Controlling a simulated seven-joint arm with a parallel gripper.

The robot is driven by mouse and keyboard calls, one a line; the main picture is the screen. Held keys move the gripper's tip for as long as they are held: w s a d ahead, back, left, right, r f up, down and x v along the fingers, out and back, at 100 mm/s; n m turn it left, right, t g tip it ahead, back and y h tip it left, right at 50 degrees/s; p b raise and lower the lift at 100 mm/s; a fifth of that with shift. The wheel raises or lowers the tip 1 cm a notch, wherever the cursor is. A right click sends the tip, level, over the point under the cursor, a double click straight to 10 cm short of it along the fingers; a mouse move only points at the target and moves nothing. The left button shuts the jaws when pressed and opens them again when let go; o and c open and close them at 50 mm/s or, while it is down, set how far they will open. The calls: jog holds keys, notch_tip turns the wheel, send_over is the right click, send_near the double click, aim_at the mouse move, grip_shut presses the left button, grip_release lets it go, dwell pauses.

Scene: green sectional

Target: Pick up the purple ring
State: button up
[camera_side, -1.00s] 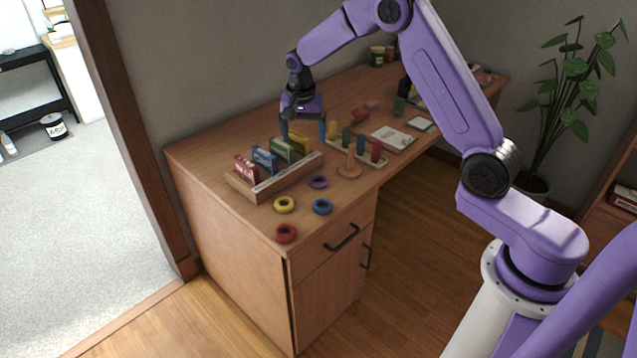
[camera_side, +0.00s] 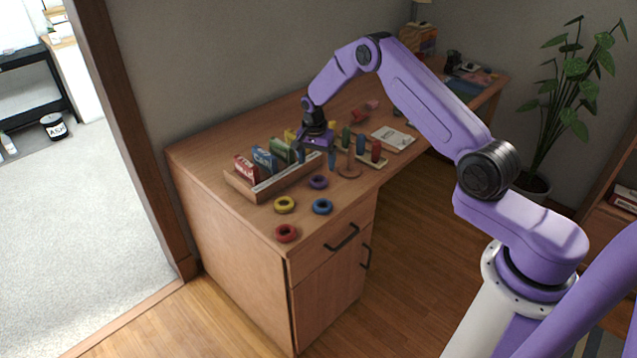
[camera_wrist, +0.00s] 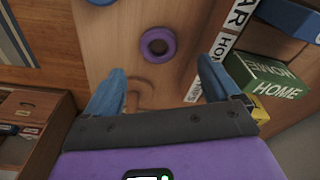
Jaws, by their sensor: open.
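The purple ring (camera_side: 318,182) lies flat on the wooden desk, right of the box rack and behind the blue ring. It also shows in the wrist view (camera_wrist: 158,44), ahead of the fingertips. My gripper (camera_side: 316,158) is open and empty, with blue fingers, above the desk just behind the ring and clear of it. In the wrist view my gripper (camera_wrist: 158,85) has its two fingers wide apart, with the ring beyond the gap between them. A wooden peg stand (camera_side: 349,165) is close by on the right, partly behind a finger.
The rack (camera_side: 272,184) of labelled boxes stands left of the gripper. A yellow ring (camera_side: 284,204), a blue ring (camera_side: 322,206) and a red ring (camera_side: 286,233) lie nearer the desk's front corner. Coloured pegs (camera_side: 361,145) stand on the right.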

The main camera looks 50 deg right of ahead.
aim_at(318, 176)
jog(key=shift+d+f, duration=0.2)
jog(key=shift+f, duration=1.55)
jog(key=shift+d+f, duration=0.2)
jog(key=shift+f, duration=1.55)
jog(key=c, duration=1.1)
